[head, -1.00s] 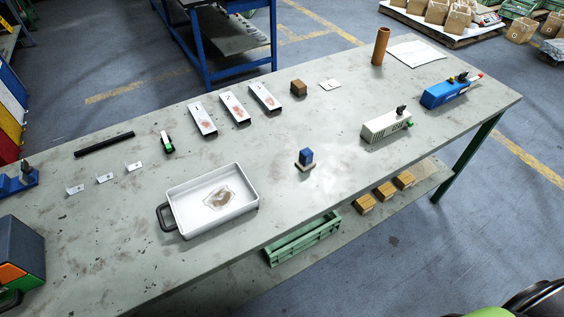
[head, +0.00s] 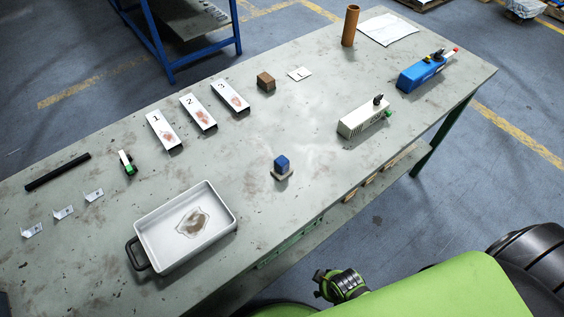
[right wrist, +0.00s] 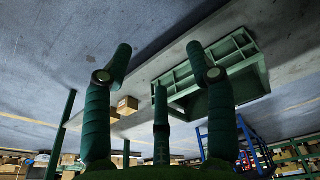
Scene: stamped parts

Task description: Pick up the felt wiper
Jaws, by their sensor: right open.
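A small blue block on a pale, felt-like base, which looks like the felt wiper (head: 281,163), stands upright on the grey table (head: 320,190), right of the white tray. Nothing touches it. My right gripper (right wrist: 158,62) is open and empty in the right wrist view, with its dark green fingers spread. That view shows the table's lower shelf and a green crate beyond the fingers, and no wiper. My left gripper is in neither current view.
A white tray (head: 222,190) with a brown stain stands left of the wiper. Numbered plates (head: 198,113) and a brown block (head: 265,81) lie behind. A cream device (head: 360,119) and a blue one (head: 420,74) stand right. Table around the wiper is clear. A green crate (right wrist: 185,85) sits below.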

